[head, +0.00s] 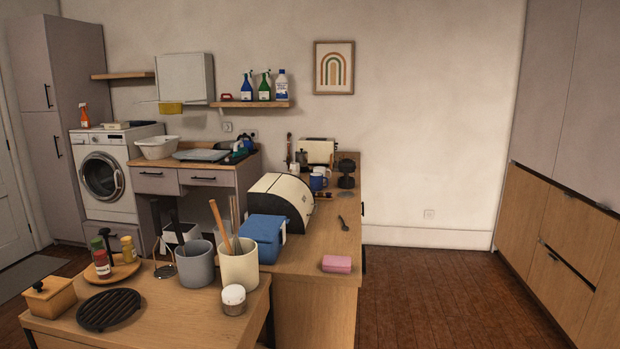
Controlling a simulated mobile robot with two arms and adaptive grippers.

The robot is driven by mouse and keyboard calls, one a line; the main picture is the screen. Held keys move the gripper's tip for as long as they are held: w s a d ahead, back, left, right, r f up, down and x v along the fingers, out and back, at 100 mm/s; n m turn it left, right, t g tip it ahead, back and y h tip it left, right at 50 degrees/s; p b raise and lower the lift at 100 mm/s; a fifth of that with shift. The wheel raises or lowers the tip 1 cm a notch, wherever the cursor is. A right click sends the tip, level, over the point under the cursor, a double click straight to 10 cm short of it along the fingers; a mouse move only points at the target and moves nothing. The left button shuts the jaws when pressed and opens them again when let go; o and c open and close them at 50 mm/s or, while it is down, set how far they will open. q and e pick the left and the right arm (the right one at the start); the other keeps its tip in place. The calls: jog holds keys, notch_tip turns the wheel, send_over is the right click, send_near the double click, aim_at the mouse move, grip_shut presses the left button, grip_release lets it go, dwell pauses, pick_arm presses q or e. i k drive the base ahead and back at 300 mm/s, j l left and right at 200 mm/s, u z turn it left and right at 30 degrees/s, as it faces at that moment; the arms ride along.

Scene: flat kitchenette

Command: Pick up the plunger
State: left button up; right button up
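I cannot clearly make out a plunger. Neither of my grippers is in view.
The near table also holds a black round trivet (108,309), a wooden box (50,297) and a white-lidded jar (233,299). Floor (440,300) on the right is clear.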

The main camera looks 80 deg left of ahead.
aim_at(347, 168)
jog(key=u, duration=2.55)
jog(key=i+l, duration=0.3)
jog(key=l, duration=0.15)
jog(key=i+l, duration=0.35)
jog(key=l, duration=0.15)
jog(key=i+l, duration=0.3)
jog(key=l, duration=0.15)
jog(key=i+l, duration=0.35)
jog(key=l+u, duration=0.05)
jog(key=l, duration=0.05)
